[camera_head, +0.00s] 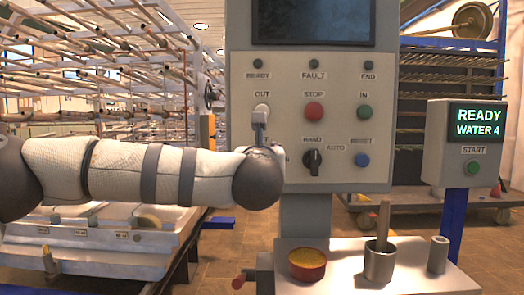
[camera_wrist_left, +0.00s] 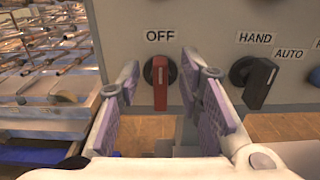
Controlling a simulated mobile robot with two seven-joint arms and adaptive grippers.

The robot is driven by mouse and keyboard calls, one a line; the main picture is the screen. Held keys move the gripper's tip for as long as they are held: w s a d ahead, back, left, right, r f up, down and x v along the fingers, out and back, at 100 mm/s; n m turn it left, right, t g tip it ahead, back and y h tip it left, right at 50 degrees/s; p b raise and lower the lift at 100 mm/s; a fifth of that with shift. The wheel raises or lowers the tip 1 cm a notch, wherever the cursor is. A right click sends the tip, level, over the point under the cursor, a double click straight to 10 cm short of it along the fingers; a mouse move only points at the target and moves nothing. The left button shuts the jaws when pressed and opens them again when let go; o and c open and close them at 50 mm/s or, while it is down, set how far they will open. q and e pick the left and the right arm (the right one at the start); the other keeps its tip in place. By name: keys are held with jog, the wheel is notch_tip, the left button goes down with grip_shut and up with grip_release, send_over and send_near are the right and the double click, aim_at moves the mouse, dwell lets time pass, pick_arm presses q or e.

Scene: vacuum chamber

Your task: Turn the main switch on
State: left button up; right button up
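The main switch (camera_wrist_left: 160,82) is a red handle on a round dark base, below an OFF label (camera_wrist_left: 160,36) in the left wrist view. Its handle stands vertical. My left gripper (camera_wrist_left: 160,90) is open, with one purple-padded finger on each side of the red handle. Gaps show between the handle and both fingers, and I cannot tell how far the tips are from the panel. In the head view my left arm covers the main switch and most or all of the gripper. My right gripper is in neither view.
The grey control panel (camera_head: 292,90) also carries a black HAND/AUTO knob (camera_head: 312,160), close right of the gripper in the wrist view (camera_wrist_left: 256,82). Red (camera_head: 314,110), green (camera_head: 364,112) and blue (camera_head: 362,160) buttons sit nearby. A shelf below holds a yellow-filled dish (camera_head: 307,264) and a cup (camera_head: 380,262).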

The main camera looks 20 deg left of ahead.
pick_arm(q)
jog(key=shift+x, duration=1.35)
grip_shut()
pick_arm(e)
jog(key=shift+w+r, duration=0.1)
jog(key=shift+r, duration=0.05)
